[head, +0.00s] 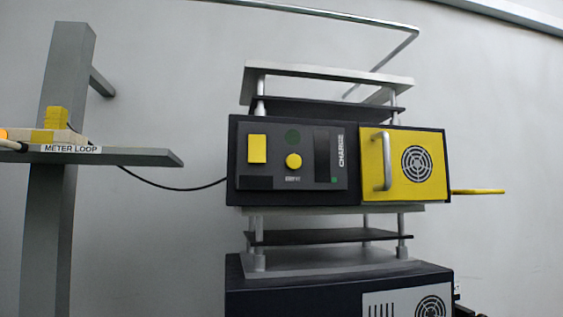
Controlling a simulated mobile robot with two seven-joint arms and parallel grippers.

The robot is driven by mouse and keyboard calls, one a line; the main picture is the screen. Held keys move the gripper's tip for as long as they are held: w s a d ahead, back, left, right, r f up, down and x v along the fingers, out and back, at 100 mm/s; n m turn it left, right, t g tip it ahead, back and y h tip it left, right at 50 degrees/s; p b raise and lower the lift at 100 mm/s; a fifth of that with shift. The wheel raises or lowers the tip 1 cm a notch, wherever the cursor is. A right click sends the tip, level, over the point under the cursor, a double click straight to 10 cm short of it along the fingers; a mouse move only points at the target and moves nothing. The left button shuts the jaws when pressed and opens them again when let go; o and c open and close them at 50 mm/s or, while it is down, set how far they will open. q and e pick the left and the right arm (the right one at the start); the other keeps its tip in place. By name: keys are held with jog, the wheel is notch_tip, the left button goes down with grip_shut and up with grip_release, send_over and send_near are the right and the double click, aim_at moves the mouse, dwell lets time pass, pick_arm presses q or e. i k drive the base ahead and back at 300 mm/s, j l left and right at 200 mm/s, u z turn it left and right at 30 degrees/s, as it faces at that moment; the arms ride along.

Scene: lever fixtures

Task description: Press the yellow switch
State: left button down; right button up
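A black box unit with a dark control panel (328,140) marked CHARGE stands in the middle of the head view. On the panel's left is a yellow rectangular switch (257,149). To its right, slightly lower, is a round yellow button (293,161). Which of the two is the task's yellow switch cannot be told from the view alone. Both are unobstructed, and nothing touches them. Neither of my grippers can be made out in the view.
A yellow door (430,170) with a silver handle (386,161) and vent is right of the panel. A yellow bar (478,191) sticks out right. A grey post (52,220) with a METER LOOP shelf (140,156) stands left. A cable (175,188) runs to the unit.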

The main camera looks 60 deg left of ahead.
aim_at(256, 143)
jog(key=u, duration=1.65)
